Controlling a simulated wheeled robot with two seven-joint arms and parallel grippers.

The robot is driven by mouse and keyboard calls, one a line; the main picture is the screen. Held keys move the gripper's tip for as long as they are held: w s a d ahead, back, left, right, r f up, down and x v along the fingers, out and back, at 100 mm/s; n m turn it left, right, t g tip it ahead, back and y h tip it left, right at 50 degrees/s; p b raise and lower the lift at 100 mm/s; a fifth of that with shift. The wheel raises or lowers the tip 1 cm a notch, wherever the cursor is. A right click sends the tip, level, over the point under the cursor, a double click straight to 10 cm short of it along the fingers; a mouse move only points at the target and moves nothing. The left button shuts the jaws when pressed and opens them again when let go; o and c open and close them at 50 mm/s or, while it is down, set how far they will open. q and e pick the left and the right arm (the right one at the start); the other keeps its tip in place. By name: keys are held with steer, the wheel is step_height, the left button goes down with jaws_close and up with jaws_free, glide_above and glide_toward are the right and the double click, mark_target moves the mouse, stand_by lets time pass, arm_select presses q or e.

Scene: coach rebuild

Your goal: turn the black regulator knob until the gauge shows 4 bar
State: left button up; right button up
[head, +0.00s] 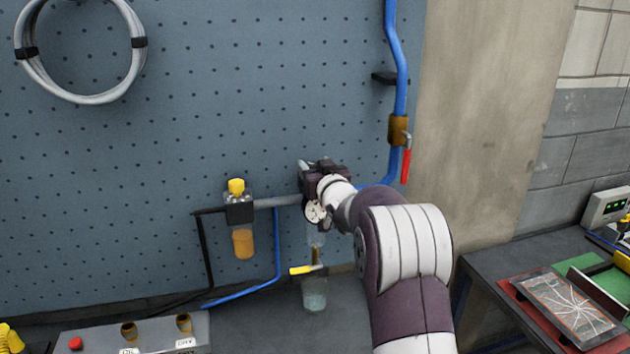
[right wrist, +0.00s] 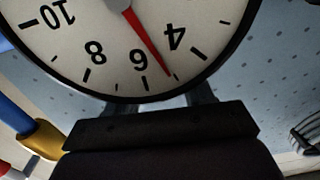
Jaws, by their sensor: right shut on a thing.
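The round white gauge (head: 315,212) is partly hidden by my right arm in the head view. In the right wrist view the gauge (right wrist: 125,45) fills the top, upside down and cut off by the frame edge. Its red needle points between 4 and 6, at about 5. My right gripper (head: 323,172) is at the top of the regulator unit, shut on the black knob, just above the gauge. The knob itself is hidden by the gripper in the head view, and I cannot make it out in the wrist view. My left gripper is out of view.
A yellow-capped unit with an amber bowl (head: 243,243) is left of the regulator on a grey pipe. A blue pipe (head: 400,70) with a red-handled brass valve (head: 399,130) runs at right. Below are a yellow lever (head: 308,270) and a clear jar (head: 314,294).

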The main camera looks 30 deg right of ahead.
steer(key=n+y+p, duration=0.1)
steer(key=y+p, duration=0.1)
steer(key=shift+d+r+n+y, duration=0.1)
steer(key=shift+r+n+y, duration=0.25)
steer(key=shift+n+y, duration=0.05)
steer(key=shift+f+n+y+p, duration=0.1)
steer(key=shift+n+y+p, duration=0.3)
steer(key=shift+y+p, duration=0.4)
steer(key=o, duration=0.9)
steer(key=shift+o, duration=0.2)
steer(key=shift+s, duration=0.1)
steer(key=shift+s+f, duration=0.15)
steer(key=s+b, duration=0.4)
steer(key=s, duration=0.8)
steer(key=shift+s, duration=0.2)
